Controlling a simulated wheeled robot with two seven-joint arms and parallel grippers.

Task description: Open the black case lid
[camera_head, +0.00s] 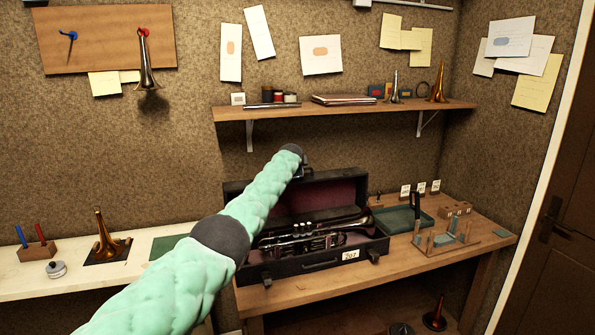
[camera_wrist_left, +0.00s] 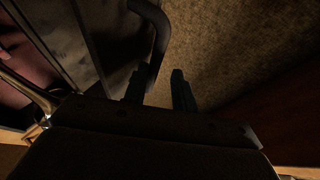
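The black case (camera_head: 300,266) stands on the wooden bench with its lid (camera_head: 335,192) raised, showing a dark red lining. A brass and silver trumpet (camera_head: 318,237) lies inside. My left arm crosses in front and hides the case's left part. My left gripper (camera_head: 303,173) is at the lid's upper edge. In the left wrist view its two fingers (camera_wrist_left: 160,92) are apart. A dark curved bar (camera_wrist_left: 160,28) runs down near the left finger; contact is unclear. The lid's dark side (camera_wrist_left: 75,45) is left of the fingers. My right gripper is not in view.
A wall shelf (camera_head: 350,108) with small items hangs above the case. A green tray (camera_head: 400,218) and a fixture (camera_head: 447,240) stand right of the case. A pale bench (camera_head: 75,285) with a brass bell (camera_head: 106,240) is at left.

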